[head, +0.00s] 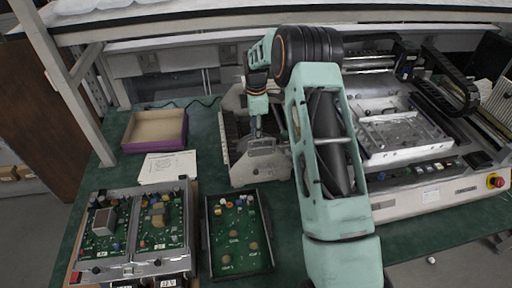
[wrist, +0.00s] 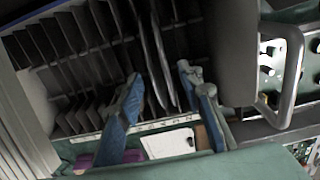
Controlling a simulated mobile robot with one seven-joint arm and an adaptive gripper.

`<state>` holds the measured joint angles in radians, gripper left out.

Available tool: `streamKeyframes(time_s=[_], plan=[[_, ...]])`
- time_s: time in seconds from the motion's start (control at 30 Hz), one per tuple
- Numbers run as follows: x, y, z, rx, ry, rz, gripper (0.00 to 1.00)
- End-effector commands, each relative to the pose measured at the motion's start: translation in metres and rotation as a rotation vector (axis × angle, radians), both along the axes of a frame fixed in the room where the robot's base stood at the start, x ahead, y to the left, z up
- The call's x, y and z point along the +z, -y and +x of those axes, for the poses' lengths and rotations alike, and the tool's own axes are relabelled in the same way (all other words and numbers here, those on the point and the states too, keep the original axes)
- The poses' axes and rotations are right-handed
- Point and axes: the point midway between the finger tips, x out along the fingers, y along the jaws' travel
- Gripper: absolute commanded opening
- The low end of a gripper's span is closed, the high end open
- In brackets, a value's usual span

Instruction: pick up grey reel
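My gripper (wrist: 162,78) shows in the wrist view as two blue fingers spread apart, with no object clasped between them. Just beyond the fingertips, a slotted rack (wrist: 75,55) holds several thin grey pieces seen nearly edge-on. One thin, curved grey edge (wrist: 157,50), perhaps the grey reel, lies in line with the gap between the fingers; I cannot tell for sure. In the head view my gripper (head: 256,130) points down over the grey rack unit (head: 262,165) at the middle of the bench. My arm hides part of that unit, and no reel can be made out there.
A purple-sided open box (head: 155,146) and a paper sheet (head: 168,167) lie left of the rack. Circuit boards in metal frames (head: 135,268) and a green board tray (head: 207,262) stand in front. A large white machine (head: 425,195) fills the right side.

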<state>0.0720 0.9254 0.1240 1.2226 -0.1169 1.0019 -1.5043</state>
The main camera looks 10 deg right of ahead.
Motion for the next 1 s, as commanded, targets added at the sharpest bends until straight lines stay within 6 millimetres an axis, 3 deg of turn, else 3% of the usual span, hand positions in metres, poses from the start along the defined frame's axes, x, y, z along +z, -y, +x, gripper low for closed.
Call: streamKeyframes(time_s=[0.17, 0.4, 0.73, 1.0], plan=[[-0.018, 0.000, 0.000, 0.000, 0.001, 0.000, 0.34], [-0.020, 0.000, 0.000, 0.000, 0.001, 0.000, 0.34], [-0.020, 0.000, 0.000, 0.000, 0.002, -0.001, 0.00], [-0.020, 0.000, 0.001, 0.000, 0.002, -0.001, 0.00]])
